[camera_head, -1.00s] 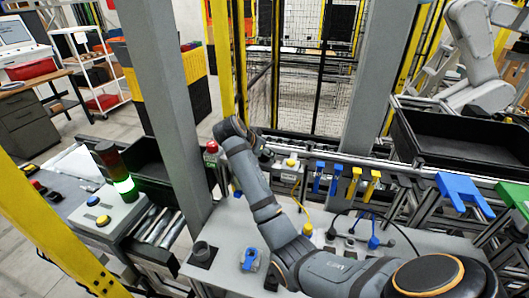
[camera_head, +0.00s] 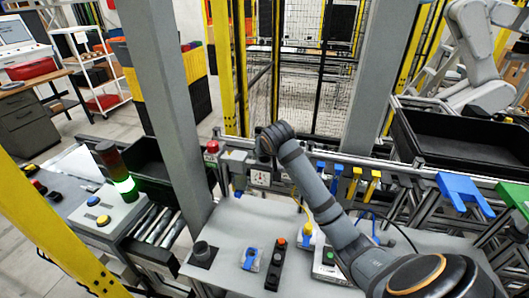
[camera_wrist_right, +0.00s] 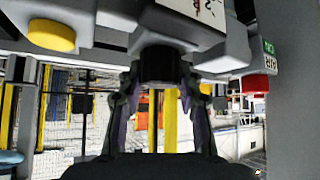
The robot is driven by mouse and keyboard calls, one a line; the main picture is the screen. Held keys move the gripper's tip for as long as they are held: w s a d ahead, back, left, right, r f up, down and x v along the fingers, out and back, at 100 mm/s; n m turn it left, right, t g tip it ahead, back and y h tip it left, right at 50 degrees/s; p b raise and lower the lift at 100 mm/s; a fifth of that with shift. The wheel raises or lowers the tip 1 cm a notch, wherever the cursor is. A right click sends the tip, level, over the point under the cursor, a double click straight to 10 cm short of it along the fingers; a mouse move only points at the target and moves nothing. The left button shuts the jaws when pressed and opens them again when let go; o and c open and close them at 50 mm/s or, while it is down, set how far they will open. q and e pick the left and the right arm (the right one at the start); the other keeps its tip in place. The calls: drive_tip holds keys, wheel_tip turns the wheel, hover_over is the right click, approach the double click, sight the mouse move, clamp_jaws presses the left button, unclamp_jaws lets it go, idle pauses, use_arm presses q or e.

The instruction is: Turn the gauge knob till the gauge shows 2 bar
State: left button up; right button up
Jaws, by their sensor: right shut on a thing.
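The gauge (camera_head: 260,177) has a white face with dark marks and a red needle and sits on the grey fixture along the rail. It also shows, cut off by the top edge, in the right wrist view (camera_wrist_right: 205,10); its reading is too small and cut to tell. The gauge knob (camera_wrist_right: 160,65) is a short black cylinder on the grey gauge body. My right gripper (camera_wrist_right: 161,84) has its two fingers at either side of the knob, shut on it. In the head view its fingers are hidden at the end of my arm. My left gripper is not in view.
A red button (camera_head: 212,146) stands left of the gauge. A yellow button (camera_wrist_right: 52,36) shows in the wrist view. Blue and yellow hooks (camera_head: 336,178) hang on the rail to the right.

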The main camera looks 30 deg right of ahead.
drive_tip(key=shift+n+t+y, duration=0.3)
drive_tip(key=shift+n+y, duration=0.9)
drive_tip(key=shift+n, duration=0.4)
drive_tip(key=o, duration=1.2)
drive_tip(key=shift+s+r, duration=0.1)
drive_tip(key=shift+s, duration=0.05)
drive_tip(key=v, duration=0.6)
drive_tip(key=shift+s+d+r, duration=0.1)
drive_tip(key=shift+d, duration=0.15)
drive_tip(key=shift+s+a+r, duration=0.2)
drive_tip(key=shift+s+r, duration=0.2)
